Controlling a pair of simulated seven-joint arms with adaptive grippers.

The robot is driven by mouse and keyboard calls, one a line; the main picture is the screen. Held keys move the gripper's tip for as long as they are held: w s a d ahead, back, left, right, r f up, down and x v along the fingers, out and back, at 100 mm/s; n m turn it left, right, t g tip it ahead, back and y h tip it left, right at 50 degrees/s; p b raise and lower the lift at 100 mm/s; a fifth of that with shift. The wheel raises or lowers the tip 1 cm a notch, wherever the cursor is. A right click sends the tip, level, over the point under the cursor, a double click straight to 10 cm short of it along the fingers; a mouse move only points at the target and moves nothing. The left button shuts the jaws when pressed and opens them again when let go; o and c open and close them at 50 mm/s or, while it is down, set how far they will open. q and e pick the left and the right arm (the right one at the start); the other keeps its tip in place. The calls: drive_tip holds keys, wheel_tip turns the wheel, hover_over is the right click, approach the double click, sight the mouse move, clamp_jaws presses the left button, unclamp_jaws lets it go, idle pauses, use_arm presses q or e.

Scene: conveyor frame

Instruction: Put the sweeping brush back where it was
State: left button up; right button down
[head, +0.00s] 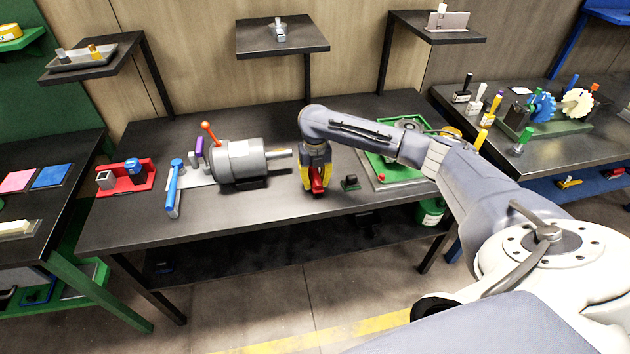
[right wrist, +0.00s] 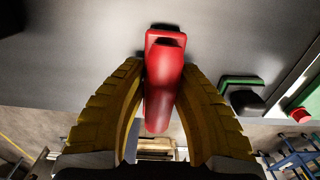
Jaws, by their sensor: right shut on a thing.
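My right gripper (head: 316,187) points down over the middle workbench, just right of the grey motor. Its yellow fingers are shut on a red-handled tool, which I take to be the sweeping brush (head: 318,178). In the right wrist view the red brush handle (right wrist: 162,95) lies between the two yellow fingers, with a slot near its far end. The handle's far end is close to the bench top; I cannot tell whether it touches. Any bristles are hidden. My left gripper is not in view.
The grey motor (head: 240,160) stands left of the gripper. A small black and green block (head: 349,182) and a green tray (head: 379,168) are to its right. A red holder (head: 112,187) and blue-handled tool (head: 174,190) lie farther left. Bare bench top (head: 240,215) lies in front.

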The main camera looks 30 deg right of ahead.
sight(314, 173)
drive_tip(key=shift+f, duration=0.2)
drive_tip(key=c, duration=1.1)
unclamp_jaws()
drive_tip(key=shift+c, duration=0.2)
wheel_tip(314, 173, up, 12)
drive_tip(key=shift+r, duration=0.2)
drive_tip(key=shift+a, duration=0.1)
